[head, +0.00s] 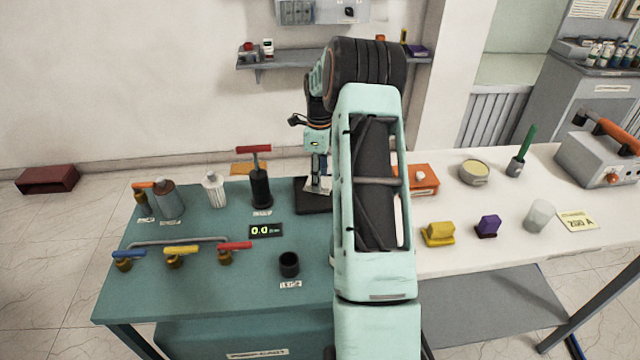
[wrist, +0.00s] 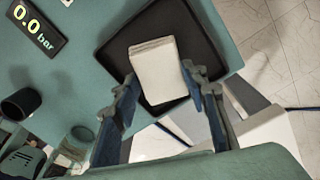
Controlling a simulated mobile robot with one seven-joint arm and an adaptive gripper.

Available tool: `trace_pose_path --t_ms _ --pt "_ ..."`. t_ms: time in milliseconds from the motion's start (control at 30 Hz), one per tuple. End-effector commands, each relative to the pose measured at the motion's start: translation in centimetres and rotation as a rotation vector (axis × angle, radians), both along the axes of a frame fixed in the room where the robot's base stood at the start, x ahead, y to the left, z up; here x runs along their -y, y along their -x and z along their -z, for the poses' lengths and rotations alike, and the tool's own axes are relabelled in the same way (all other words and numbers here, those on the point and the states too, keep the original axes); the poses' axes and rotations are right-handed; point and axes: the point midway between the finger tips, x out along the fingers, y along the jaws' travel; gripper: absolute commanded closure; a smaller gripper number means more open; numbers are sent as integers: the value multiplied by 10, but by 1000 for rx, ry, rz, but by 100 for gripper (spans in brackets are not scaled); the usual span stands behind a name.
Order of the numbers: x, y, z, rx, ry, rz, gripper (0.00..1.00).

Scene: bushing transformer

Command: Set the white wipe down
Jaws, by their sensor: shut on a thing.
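The white wipe (wrist: 158,68) is a folded, layered pad in the wrist view, between the two fingers of my gripper (wrist: 163,82). My gripper is shut on its near part. The wipe is over a black square tray (wrist: 122,45); I cannot tell whether it touches the tray floor. In the head view my gripper (head: 318,182) points down over the black tray (head: 312,207) at the right end of the green table. Only a bit of the wipe (head: 311,186) shows there, and my arm hides the tray's right side.
A black-bodied valve with a red handle (head: 260,185) and a pressure display (head: 265,230) stand left of the tray. A black cup (head: 289,264) is in front. A white table (head: 500,255) with an orange box (head: 424,179) and yellow and purple blocks adjoins on the right.

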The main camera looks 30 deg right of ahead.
Motion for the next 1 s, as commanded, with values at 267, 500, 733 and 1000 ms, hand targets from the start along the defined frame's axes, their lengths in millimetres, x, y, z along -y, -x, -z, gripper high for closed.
trace_pose_path --t_ms 267,500,733,1000 --pt "3 -4 25 -3 -3 1 79" --pt "4 -5 37 1 1 0 79" --pt "4 -5 39 1 1 0 55" --pt "3 -4 39 0 0 0 42"
